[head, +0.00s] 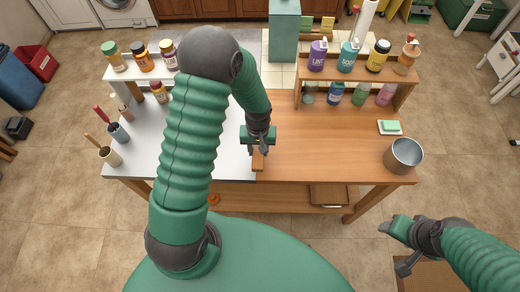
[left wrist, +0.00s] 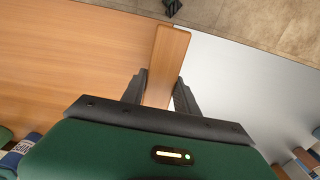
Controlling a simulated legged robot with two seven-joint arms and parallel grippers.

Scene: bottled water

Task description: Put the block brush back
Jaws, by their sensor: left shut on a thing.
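The block brush shows as a plain wooden bar (head: 258,162); it also shows in the left wrist view (left wrist: 167,52). My left gripper (head: 258,149) is shut on it, with one dark finger on each side of the bar in the left wrist view (left wrist: 160,92). The bar lies over the seam between the wooden and pale parts of the worktop, near the front edge. I cannot tell whether it touches the top, and no bristles show. My right gripper (head: 398,245) is at the lower right, off the table; its jaw opening is unclear.
The table's wooden half (head: 330,155) is mostly clear. A metal pot (head: 404,155) and a green sponge on a dish (head: 390,127) stand at right. Bottle racks line the back, including a wooden rack (head: 300,96). Cups with brushes (head: 109,156) stand at left.

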